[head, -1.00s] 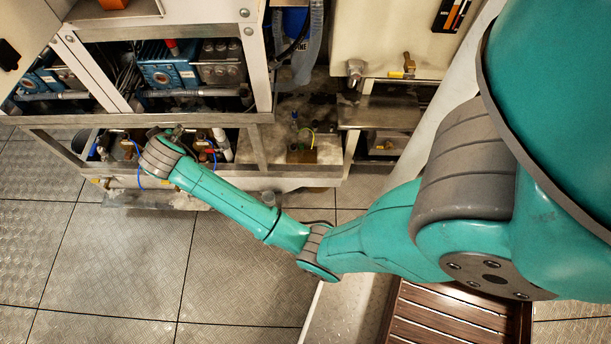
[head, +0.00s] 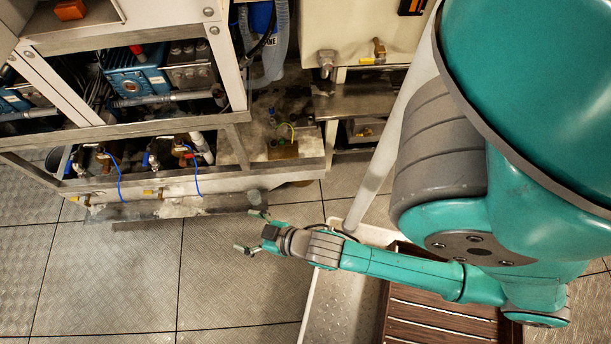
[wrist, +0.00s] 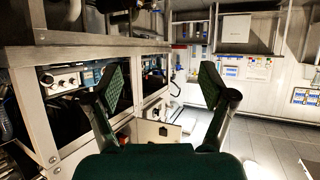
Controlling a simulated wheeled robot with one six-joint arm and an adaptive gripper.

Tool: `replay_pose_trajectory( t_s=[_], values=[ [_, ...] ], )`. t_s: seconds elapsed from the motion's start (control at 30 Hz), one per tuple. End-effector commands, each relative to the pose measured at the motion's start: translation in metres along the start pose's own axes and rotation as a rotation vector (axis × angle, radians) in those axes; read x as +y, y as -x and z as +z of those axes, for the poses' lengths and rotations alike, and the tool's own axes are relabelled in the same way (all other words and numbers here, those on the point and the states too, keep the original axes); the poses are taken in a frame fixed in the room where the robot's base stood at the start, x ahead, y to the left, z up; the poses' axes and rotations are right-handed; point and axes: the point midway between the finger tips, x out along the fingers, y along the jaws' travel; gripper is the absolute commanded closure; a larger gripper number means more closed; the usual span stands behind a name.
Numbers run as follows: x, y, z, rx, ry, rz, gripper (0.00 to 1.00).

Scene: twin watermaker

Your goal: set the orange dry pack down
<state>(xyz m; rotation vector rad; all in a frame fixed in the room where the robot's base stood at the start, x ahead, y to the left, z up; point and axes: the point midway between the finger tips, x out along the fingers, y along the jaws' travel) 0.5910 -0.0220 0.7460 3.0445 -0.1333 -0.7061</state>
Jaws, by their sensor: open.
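My gripper (head: 250,231) is open and empty over the floor, in front of the machine frame and well away from the orange block. In the wrist view the two fingers of my gripper (wrist: 162,88) stand wide apart with nothing between them. I cannot make out the orange block in the wrist view.
The metal machine frame (head: 122,131) holds a blue pump (head: 137,75), pipes and valves. A brown slatted surface (head: 430,325) in a pale tray lies below my arm. Tiled floor (head: 110,270) at the lower left is clear. The wrist view shows cabinets (wrist: 155,132) ahead.

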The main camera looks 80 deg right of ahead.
Motion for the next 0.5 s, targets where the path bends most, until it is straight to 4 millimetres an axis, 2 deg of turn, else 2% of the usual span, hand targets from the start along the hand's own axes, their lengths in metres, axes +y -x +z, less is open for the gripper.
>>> replay_pose_trajectory(
  t_s=[0.03,0.3,0.5],
  values=[
    [-0.002,0.022,0.004,0.007,0.003,-0.013,0.18],
    [-0.008,0.122,-0.010,0.090,0.003,-0.067,0.18],
    [-0.006,0.181,-0.034,0.148,0.001,-0.083,0.18]
  ],
)
